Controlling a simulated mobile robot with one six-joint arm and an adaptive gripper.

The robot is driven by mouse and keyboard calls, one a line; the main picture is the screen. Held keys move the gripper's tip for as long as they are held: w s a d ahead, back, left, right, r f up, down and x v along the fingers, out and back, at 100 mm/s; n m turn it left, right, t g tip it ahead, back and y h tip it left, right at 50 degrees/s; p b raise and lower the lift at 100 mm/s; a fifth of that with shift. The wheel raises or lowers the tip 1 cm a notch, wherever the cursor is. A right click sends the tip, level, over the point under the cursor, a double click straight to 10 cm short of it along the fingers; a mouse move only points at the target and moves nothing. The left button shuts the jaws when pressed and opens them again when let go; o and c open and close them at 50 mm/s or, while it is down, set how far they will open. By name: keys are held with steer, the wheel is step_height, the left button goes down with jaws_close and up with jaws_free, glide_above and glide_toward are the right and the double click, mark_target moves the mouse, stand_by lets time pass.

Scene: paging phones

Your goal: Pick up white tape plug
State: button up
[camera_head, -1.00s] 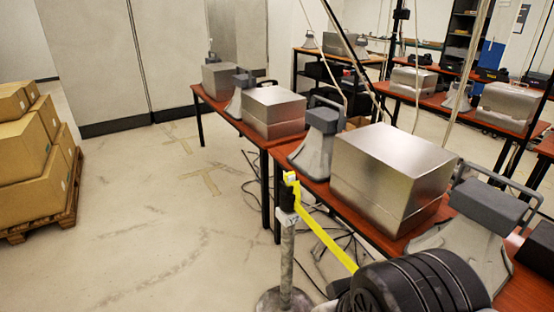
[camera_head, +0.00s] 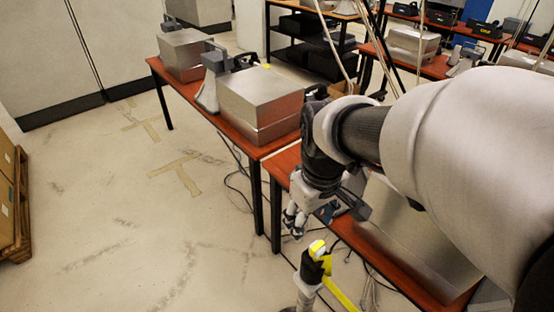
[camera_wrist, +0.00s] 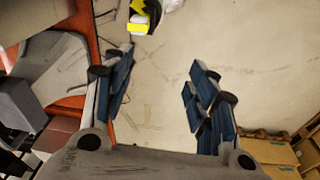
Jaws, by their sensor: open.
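The white tape plug (camera_wrist: 138,22) shows at the top of the wrist view, against the yellow and black head of a barrier post. In the head view the post head (camera_head: 316,262) stands with yellow tape (camera_head: 342,299) running down to the right; the plug is small and hard to separate there. My gripper (camera_head: 294,222) is just above and left of the post head in the head view. In the wrist view my gripper (camera_wrist: 157,82) is open, with bare floor between its blue-padded fingers. The plug lies beyond the fingertips, nearer the left finger, and is not touched.
Red-topped tables (camera_head: 230,126) carry metal boxes (camera_head: 262,98) and grey devices (camera_head: 208,92). My arm passes over the nearest table and covers much of its metal box. Cardboard boxes (camera_wrist: 264,150) show lower right in the wrist view. Open floor (camera_head: 130,210) lies left.

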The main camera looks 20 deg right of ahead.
steer(key=w+d+n+g+p, duration=0.1)
steer(key=w+d+p, duration=0.2)
steer(key=d, duration=0.1)
steer(key=b, duration=0.4)
glide_toward(315, 243)
steer(key=shift+g, duration=0.3)
steer(key=f, duration=0.5)
steer(key=shift+w+a+f, duration=0.15)
steer(key=shift+w+a, duration=0.05)
steer(key=shift+d+f+b, duration=0.2)
steer(key=shift+f+b, duration=0.25)
steer(key=shift+f, duration=0.9)
steer(key=shift+d+f+b, duration=0.15)
steer(key=shift+f+b, duration=0.3)
steer(key=shift+f, duration=0.9)
steer(key=shift+r, duration=0.1)
steer(key=c, duration=1.1)
steer(key=shift+r, duration=0.1)
steer(key=shift+c, duration=0.2)
